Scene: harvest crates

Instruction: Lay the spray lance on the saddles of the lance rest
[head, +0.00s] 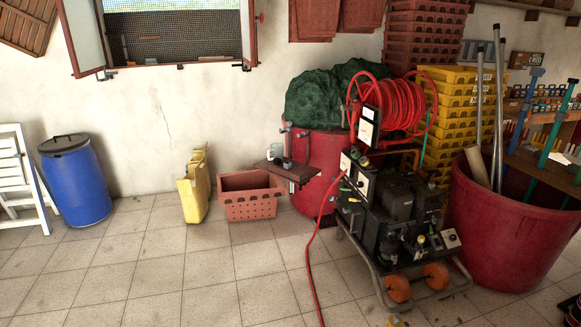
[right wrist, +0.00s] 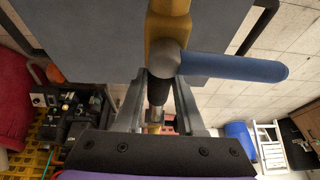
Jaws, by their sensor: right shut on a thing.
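My right gripper (right wrist: 159,88) shows in the right wrist view, its two grey fingers shut on the dark shaft of a tool. This tool, which looks like the spray lance (right wrist: 225,66), has a blue bar, a grey rounded joint and a yellow tube running up out of the picture. Its lower part is hidden between the fingers and behind the wrist. Neither gripper shows in the head view, and my left gripper is in neither view. I cannot make out the lance rest or its saddles in either view.
A wheeled machine (head: 392,215) with a red hose reel (head: 400,103) stands right of centre. Its red hose trails across the floor. The tiled floor at front left is clear.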

